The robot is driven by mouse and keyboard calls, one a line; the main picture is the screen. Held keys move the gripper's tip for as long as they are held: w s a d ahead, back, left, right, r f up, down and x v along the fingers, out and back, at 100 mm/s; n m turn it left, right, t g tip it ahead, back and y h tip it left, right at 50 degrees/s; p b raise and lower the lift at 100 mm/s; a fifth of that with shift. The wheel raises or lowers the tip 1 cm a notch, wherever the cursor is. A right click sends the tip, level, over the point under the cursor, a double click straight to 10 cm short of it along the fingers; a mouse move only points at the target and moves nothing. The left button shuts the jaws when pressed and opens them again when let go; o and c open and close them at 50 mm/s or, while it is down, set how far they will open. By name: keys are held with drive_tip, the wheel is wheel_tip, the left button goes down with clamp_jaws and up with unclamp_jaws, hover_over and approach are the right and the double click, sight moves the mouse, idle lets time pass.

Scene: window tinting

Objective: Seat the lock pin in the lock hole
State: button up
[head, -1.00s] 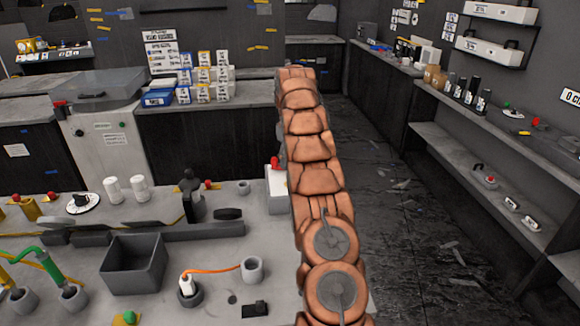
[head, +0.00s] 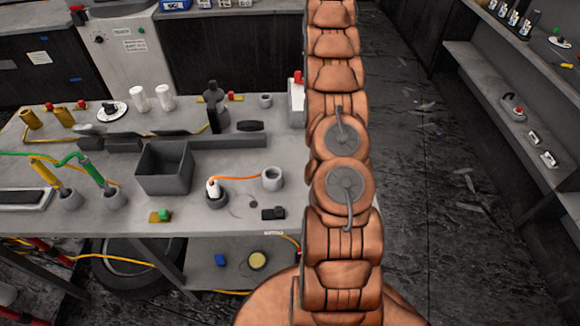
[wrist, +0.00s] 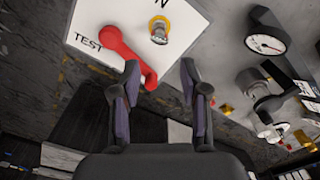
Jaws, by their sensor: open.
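I cannot say for sure which part is the lock pin. A white plug with an orange cord (head: 213,188) stands upright in a dark round socket on the grey bench. The cord runs to a pale cup (head: 272,179) on its right. A small dark round spot (head: 252,204) in the bench top lies below them; I cannot tell whether it is the lock hole. My gripper (wrist: 161,78) is open and empty in the wrist view. Its left finger is near a red lever (wrist: 125,55) on a white panel marked TEST; contact is unclear. The gripper is out of the head view.
A knob with a yellow ring (wrist: 158,30) is on the white panel, and a dial gauge (wrist: 266,45) lies to its right. An open grey bin (head: 164,168), a black upright fitting (head: 214,105) and green-and-yellow cable plugs (head: 92,172) crowd the bench.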

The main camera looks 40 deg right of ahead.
drive_tip(key=s+a+r, duration=0.1)
drive_tip(key=a+r, duration=0.2)
drive_tip(key=a, duration=0.4)
drive_tip(key=a+r, duration=0.3)
drive_tip(key=a, duration=0.4)
drive_tip(key=s+a+r+g, duration=0.1)
drive_tip(key=s+a, duration=0.4)
drive_tip(key=a, duration=0.2)
drive_tip(key=s+a+r, duration=0.2)
drive_tip(key=s+a, duration=0.2)
drive_tip(key=a, duration=0.4)
drive_tip(key=s+a+f, duration=0.3)
drive_tip(key=s+a, duration=0.2)
drive_tip(key=s, duration=0.4)
drive_tip(key=s+a+f, duration=0.2)
drive_tip(key=s+a, duration=0.3)
drive_tip(key=s, duration=0.5)
drive_tip(key=s+a+f, duration=0.3)
drive_tip(key=s+a, duration=0.2)
drive_tip(key=s, duration=0.4)
drive_tip(key=shift+s+f+g, duration=0.3)
drive_tip(key=shift+s+g, duration=0.1)
drive_tip(key=shift+f+b, duration=0.3)
drive_tip(key=shift+d, duration=0.1)
